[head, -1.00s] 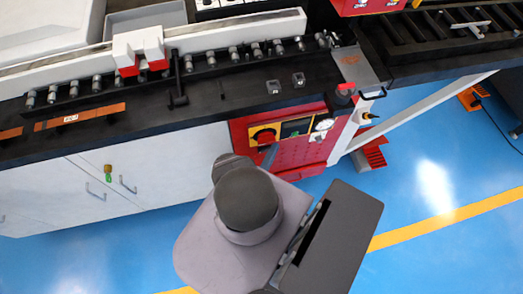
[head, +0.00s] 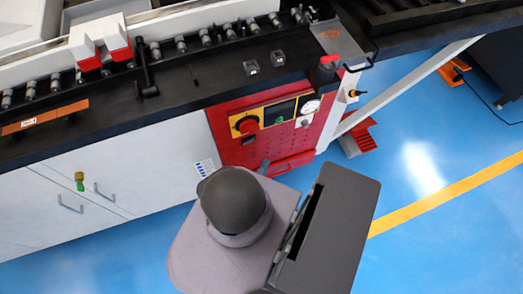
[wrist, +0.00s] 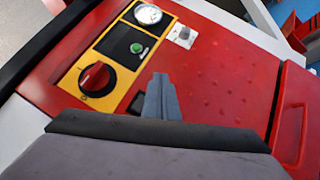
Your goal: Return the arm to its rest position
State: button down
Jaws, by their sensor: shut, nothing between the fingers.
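My gripper (wrist: 160,98) is shut and empty in the wrist view, its narrow grey fingers pointing at the red control panel (wrist: 215,75). In the head view the gripper tip (head: 263,167) just shows past my grey wrist, in front of the lower part of the same panel. A gap between fingers and panel is hard to judge. The panel has a yellow-framed strip with a red rotary knob (wrist: 96,77), a green button (wrist: 136,48) and a round gauge (wrist: 148,13). A grey switch (wrist: 183,36) sits beside the strip.
The dark bench top (head: 200,92) carries a roller row and two small boxes (head: 277,58). White cabinet doors (head: 110,190) are left of the panel.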

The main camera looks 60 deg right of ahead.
jog(key=shift+s+a+f, duration=0.3)
jog(key=shift+f, duration=0.1)
